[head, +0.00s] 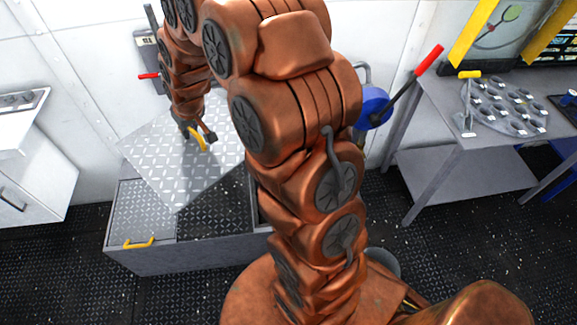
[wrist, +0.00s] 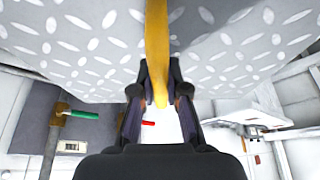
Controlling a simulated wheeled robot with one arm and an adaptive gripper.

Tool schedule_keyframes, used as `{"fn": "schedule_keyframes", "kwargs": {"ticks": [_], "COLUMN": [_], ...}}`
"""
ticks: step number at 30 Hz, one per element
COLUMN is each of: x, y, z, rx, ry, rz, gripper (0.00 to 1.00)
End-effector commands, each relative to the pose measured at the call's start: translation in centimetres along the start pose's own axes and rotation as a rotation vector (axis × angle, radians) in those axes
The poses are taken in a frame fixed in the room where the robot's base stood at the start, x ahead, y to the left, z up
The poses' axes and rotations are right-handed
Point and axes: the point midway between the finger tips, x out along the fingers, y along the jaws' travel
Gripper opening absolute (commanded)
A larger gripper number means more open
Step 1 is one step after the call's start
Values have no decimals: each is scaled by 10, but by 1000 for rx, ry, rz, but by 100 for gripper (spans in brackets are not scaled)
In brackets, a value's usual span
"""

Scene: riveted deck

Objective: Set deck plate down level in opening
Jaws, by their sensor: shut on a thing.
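The deck plate (head: 160,160) is a grey tread plate with a raised pattern and a yellow handle (head: 199,142). It hangs tilted and turned in the head view, above a grey raised deck box. My gripper (head: 197,134) is shut on the handle; the wrist view shows the jaws (wrist: 160,98) on either side of the yellow bar (wrist: 157,50), with the plate (wrist: 85,45) spreading behind. The opening (head: 222,212) is the dark right part of the box top. The plate hides its far part and my arm its right end.
A fixed-looking plate (head: 142,212) with a yellow handle (head: 138,243) covers the box's left part. A white cabinet (head: 30,165) stands left, a grey workbench (head: 455,130) right. A red-handled lever (head: 428,60) and blue wheel (head: 374,107) are right of my arm.

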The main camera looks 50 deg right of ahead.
Motion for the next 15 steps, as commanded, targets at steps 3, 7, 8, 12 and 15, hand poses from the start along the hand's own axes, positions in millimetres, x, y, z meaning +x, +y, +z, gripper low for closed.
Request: {"fn": "schedule_keyframes", "kwargs": {"ticks": [3, 7, 8, 12, 15], "x": [14, 36, 42, 67, 84], "y": [4, 17, 21, 38, 49], "z": [3, 10, 12, 21, 28], "rx": [-13, -38, -45, -79, -110], "ry": [3, 5, 4, 2, 1], "rz": [-7, -16, -19, -36, -47], "gripper": [0, 0, 0, 0, 0]}}
